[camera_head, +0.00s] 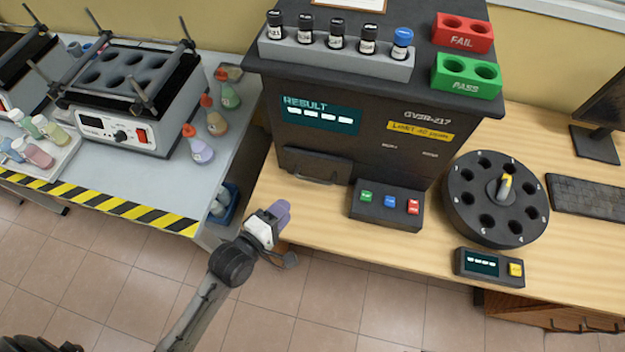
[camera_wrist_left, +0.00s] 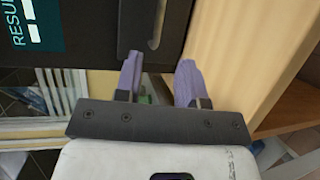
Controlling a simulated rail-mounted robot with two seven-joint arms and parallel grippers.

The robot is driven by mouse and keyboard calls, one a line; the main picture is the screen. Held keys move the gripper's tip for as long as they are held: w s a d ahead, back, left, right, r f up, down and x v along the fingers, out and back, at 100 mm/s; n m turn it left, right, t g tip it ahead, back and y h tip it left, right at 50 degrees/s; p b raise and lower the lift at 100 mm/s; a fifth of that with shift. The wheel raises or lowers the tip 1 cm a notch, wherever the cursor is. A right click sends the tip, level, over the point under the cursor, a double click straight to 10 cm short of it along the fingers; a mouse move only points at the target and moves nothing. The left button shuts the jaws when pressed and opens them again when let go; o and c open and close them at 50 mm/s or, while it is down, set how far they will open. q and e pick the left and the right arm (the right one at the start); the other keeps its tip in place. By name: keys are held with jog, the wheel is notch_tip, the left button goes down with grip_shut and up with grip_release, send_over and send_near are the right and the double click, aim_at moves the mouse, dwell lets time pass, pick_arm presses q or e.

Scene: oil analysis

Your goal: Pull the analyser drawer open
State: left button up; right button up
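The black analyser (camera_head: 350,140) stands on the wooden table with a lit RESULT display on its front. My left gripper (camera_head: 277,213), with purple fingers, is just off the table's left front edge, short of the drawer. In the left wrist view its fingers (camera_wrist_left: 159,78) are spread with nothing between them. The handle bar (camera_wrist_left: 158,25) shows ahead of the gap, apart from the fingers. My right gripper is in neither view.
A button box (camera_head: 386,205) stands right of the drawer, beside a round carousel (camera_head: 495,222). A small display box (camera_head: 488,267) is at the front edge. Vials stand in a rack (camera_head: 337,58) on the analyser. A grey bench (camera_head: 225,150) with bottles is at left.

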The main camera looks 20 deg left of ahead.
aim_at(313, 180)
pick_arm(q)
jog(key=b+x, duration=0.2)
jog(key=x, duration=0.9)
jog(key=shift+d+f+b, duration=0.1)
jog(key=shift+b, duration=0.25)
jog(key=shift+x, duration=0.75)
grip_shut()
